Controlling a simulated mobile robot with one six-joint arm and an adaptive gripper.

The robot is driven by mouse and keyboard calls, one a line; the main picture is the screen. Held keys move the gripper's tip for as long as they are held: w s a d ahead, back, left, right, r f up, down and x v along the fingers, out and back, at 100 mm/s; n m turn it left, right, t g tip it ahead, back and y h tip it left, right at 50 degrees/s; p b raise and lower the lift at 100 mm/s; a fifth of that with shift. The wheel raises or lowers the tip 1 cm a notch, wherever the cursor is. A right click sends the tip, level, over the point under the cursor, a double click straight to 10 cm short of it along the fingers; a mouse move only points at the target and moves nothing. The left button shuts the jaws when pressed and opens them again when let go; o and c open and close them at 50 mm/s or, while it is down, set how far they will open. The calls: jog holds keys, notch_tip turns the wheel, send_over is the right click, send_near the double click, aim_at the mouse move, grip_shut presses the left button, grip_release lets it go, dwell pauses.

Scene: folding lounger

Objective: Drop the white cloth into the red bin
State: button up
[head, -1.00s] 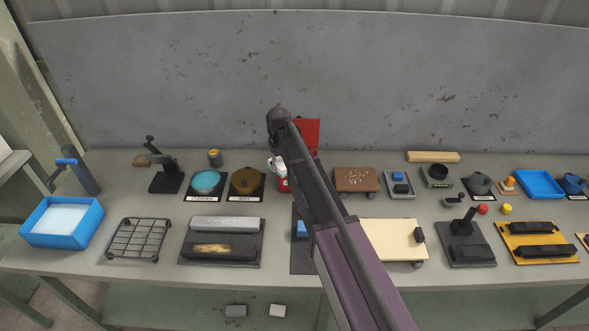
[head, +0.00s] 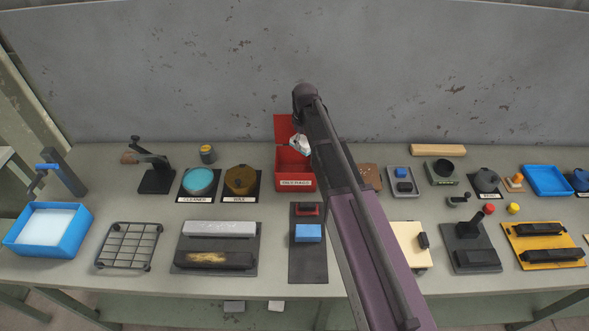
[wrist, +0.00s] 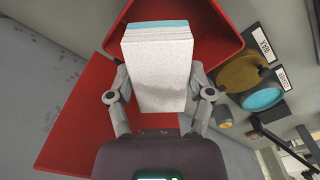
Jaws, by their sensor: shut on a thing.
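The white cloth (wrist: 158,70) shows in the wrist view as a thick pale block with a teal strip along its far edge. My gripper (wrist: 160,95) is shut on it, with a grey finger at each side. The red bin (head: 294,182) stands open near the back of the bench, with a label on its front and its lid raised behind. In the head view, my gripper (head: 300,146) is at the bin's opening, near the lid. The cloth is hard to tell from the fingers there. The bin (wrist: 222,28) also lies behind the cloth in the wrist view.
The cleaner tin (head: 200,180) and wax tin (head: 240,180) stand left of the bin. A dark mat with a blue block (head: 308,233) lies in front. My arm partly hides a brown board (head: 369,177) to the right. The wall is close behind.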

jog(key=shift+a+f, duration=0.15)
jog(key=shift+a, duration=0.05)
jog(key=shift+f, duration=0.15)
jog(key=shift+f+b, duration=2.75)
jog(key=shift+b, duration=0.25)
jog(key=o, duration=1)
jog(key=shift+r, duration=0.15)
